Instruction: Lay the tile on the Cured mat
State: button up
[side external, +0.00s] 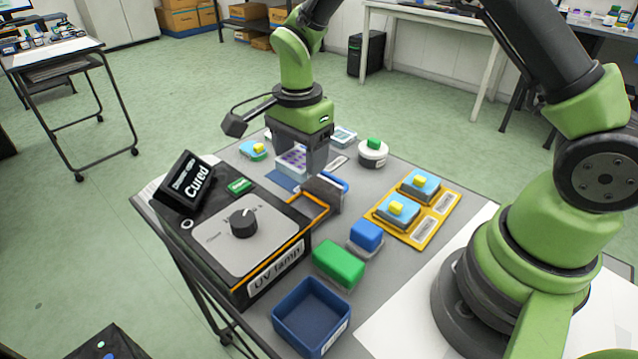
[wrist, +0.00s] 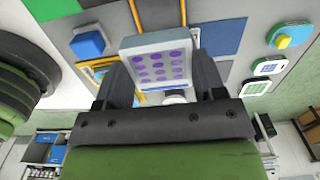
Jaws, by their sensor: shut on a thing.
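My gripper (side external: 297,166) is shut on a pale tile (side external: 292,157) with purple dots, held between its two fingers. In the wrist view the tile (wrist: 156,64) shows its dotted face, with a finger on either side. A flat blue mat (side external: 284,182) lies on the table beneath and in front of the gripper; part of it is hidden. A black sign reading "Cured" (side external: 190,184) stands tilted at the left, by the lamp. I cannot tell for sure that the blue mat is the one it names.
A UV lamp box (side external: 272,262) with a dial stands left of the gripper. A yellow tray (side external: 416,218) holds blue and yellow pieces at right. A blue block (side external: 366,235), a green block (side external: 338,264) and an open blue bin (side external: 311,316) stand toward the front.

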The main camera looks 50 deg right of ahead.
jog(key=w+d+n, duration=0.7)
jog(key=d+n, duration=0.2)
jog(key=d, duration=0.1)
jog(key=f, duration=0.6)
jog(key=shift+w+f, duration=0.1)
jog(key=shift+w, duration=0.1)
jog(key=shift+f, duration=2.25)
jog(key=shift+f, duration=0.15)
jog(key=o, duration=0.8)
